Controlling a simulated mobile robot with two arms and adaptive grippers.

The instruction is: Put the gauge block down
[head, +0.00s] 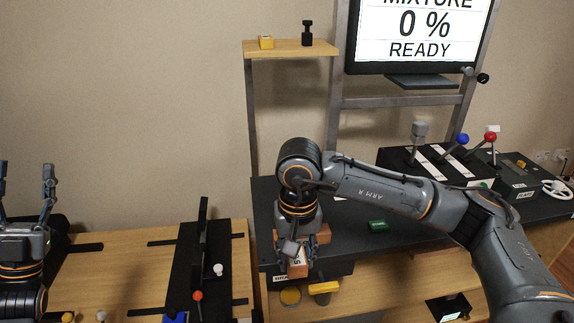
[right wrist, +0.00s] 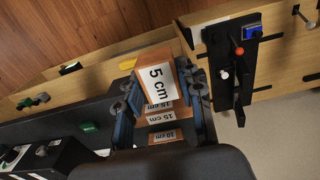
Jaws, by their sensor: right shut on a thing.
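The gauge block marked "5 cm" (right wrist: 157,80) is orange-brown with a white label. My right gripper (right wrist: 162,92) is shut on it, with a finger on each side. In the head view my right gripper (head: 294,247) points down over the near left end of the dark bench, and the block (head: 298,266) shows under it. More brown blocks, labelled "15 cm" (right wrist: 160,116) and "10 cm" (right wrist: 166,136), show beyond the held block. I cannot tell whether the held block touches them. My left gripper (head: 26,182) is open and empty, fingers up, at the far left.
The dark bench top (head: 350,215) carries a green block (head: 378,226) to the right of the gripper. A lever box (head: 440,165) stands further right. A yellow piece (head: 323,288) lies on the lower wooden ledge. A black panel with knobs (head: 190,270) stands on the left table.

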